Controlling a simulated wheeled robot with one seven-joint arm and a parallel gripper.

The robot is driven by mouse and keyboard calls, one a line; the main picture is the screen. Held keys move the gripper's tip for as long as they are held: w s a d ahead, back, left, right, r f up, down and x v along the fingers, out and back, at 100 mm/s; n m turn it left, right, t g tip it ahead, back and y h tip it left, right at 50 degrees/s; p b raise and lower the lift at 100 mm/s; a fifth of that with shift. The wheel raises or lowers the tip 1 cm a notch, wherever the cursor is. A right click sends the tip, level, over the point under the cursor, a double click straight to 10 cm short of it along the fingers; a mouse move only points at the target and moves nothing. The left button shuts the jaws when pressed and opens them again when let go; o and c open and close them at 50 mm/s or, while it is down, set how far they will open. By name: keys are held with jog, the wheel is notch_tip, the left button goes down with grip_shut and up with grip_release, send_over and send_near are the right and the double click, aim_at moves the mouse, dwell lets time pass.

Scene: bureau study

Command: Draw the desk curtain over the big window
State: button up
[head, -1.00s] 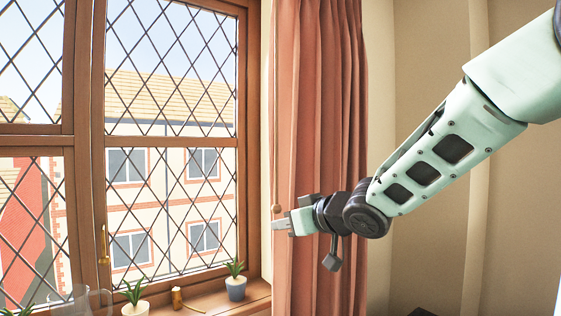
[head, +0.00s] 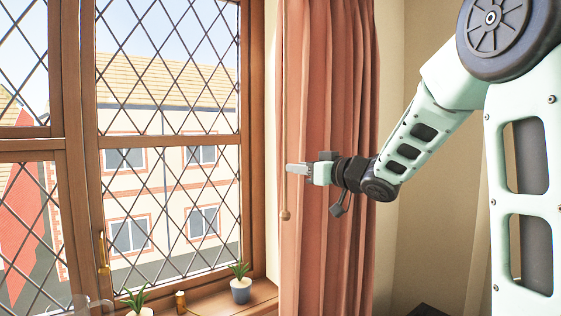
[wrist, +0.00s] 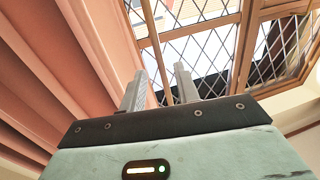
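The salmon-pink curtain (head: 330,75) hangs bunched in folds at the right side of the big window (head: 168,140); its folds also fill the left of the wrist view (wrist: 35,60). A thin pull wand (head: 284,120) with a round knob at its lower end hangs along the curtain's window-side edge. My gripper (head: 291,169) is in front of the curtain at the wand's height, above the knob. In the wrist view the fingers (wrist: 160,88) are apart, and a slim tan rod, apparently the wand (wrist: 156,40), runs between them. I cannot tell whether it touches either finger.
The wooden sill (head: 262,293) below the window holds a potted plant (head: 241,288), a small brown object (head: 181,302) and another plant (head: 137,303). A brass window handle (head: 103,255) is on the frame. Bare wall (head: 440,210) lies right of the curtain.

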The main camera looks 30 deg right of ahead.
aim_at(280, 165)
jog(key=p+x, duration=0.2)
jog(key=x, duration=0.5)
jog(key=shift+w, duration=0.2)
grip_shut()
